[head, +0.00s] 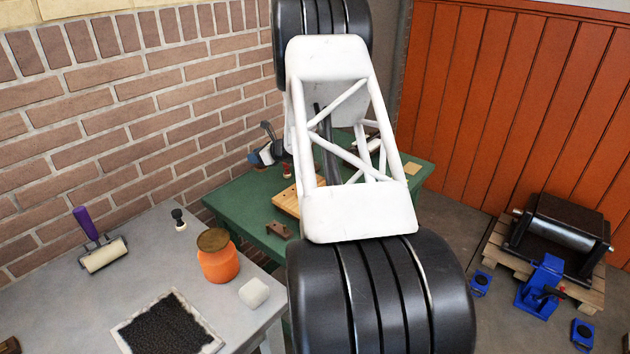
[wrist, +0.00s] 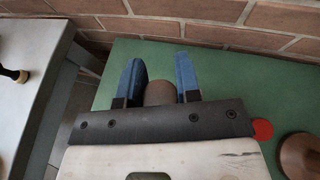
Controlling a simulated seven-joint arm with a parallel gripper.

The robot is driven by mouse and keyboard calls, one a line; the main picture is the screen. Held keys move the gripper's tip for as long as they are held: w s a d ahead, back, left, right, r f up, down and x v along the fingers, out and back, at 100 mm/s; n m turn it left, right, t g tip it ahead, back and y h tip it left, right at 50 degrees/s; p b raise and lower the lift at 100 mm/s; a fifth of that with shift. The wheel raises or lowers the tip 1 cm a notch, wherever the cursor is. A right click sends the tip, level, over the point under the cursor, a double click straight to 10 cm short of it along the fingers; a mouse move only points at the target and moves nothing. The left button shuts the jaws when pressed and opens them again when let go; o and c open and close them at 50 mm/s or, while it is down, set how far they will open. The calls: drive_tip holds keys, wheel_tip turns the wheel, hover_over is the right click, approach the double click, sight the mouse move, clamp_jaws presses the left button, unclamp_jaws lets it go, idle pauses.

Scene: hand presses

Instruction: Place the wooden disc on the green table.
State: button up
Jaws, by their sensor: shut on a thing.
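In the wrist view my gripper (wrist: 160,75) has its two blue fingers closed on the sides of a brown, round-edged piece that looks like the wooden disc (wrist: 160,93). Its lower part is hidden behind the dark gripper bar. The gripper and piece are over the green table (wrist: 228,75), near its wall side; whether the piece touches the tabletop I cannot tell. In the head view the green table (head: 235,204) is partly covered by my arm. The blue fingers of my gripper (head: 258,157) show small at its far left edge, and the held piece is not clear there.
A red round piece (wrist: 263,130) and a brown turned piece (wrist: 300,155) lie right of my gripper. The brick wall (head: 150,120) borders the table. A grey table (head: 75,290) at left holds an orange jar (head: 218,265) and a roller (head: 103,255). Green surface beyond my fingers is clear.

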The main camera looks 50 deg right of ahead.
sight(257, 170)
drive_tip(key=shift+f, duration=3.05)
drive_tip(key=shift+f, duration=1.9)
drive_tip(key=shift+f, duration=0.15)
drive_tip(key=o, duration=0.9)
drive_tip(key=shift+s+r, duration=0.15)
drive_tip(key=shift+r, duration=0.1)
drive_tip(key=v, duration=1.1)
drive_tip(key=shift+s+d+r, duration=0.1)
drive_tip(key=shift+s, duration=0.25)
